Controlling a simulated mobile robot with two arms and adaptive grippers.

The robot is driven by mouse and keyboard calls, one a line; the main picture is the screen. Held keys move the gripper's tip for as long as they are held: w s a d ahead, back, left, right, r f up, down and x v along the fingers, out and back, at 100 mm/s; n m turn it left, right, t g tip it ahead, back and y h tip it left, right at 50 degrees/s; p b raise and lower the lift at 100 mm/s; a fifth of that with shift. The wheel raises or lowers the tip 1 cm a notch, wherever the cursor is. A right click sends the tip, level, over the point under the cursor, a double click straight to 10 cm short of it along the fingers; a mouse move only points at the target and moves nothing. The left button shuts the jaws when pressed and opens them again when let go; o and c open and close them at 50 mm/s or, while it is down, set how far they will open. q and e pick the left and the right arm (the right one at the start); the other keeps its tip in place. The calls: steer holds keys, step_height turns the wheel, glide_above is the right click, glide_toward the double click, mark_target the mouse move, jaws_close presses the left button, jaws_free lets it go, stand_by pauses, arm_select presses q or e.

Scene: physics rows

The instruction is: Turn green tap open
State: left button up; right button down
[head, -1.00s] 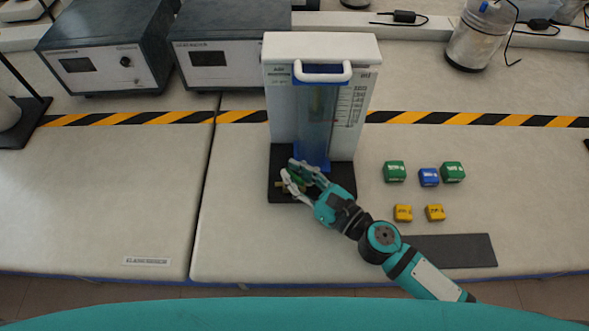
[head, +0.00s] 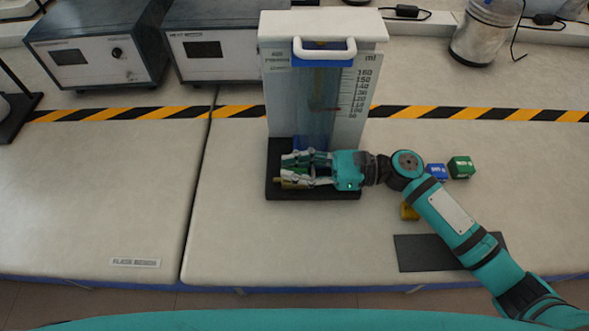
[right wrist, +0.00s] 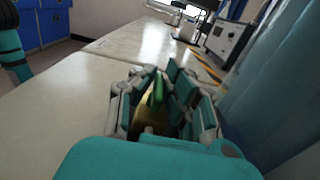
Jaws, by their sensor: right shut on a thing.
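The green tap (head: 297,170) sits low at the front of the measuring column (head: 318,100), above its black base (head: 335,194). My right gripper (head: 288,171) reaches in from the right and is shut on the green tap, its fingers on either side of it. In the right wrist view the tap's green handle (right wrist: 157,92) shows between the fingers, with a brass-coloured part (right wrist: 146,117) below. The fingers hide much of the tap, so its exact angle is hard to tell. My left gripper is not in view.
Right of the column are a green block (head: 461,167), a blue block (head: 437,172) and a yellow block (head: 410,211), partly behind my right arm. A dark mat (head: 425,254) lies near the front edge. Two instrument boxes stand at the back left. The bench left of the column is clear.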

steer(key=shift+g, duration=0.4)
steer(key=c, duration=1.4)
jaws_free()
steer(key=shift+a, duration=0.1)
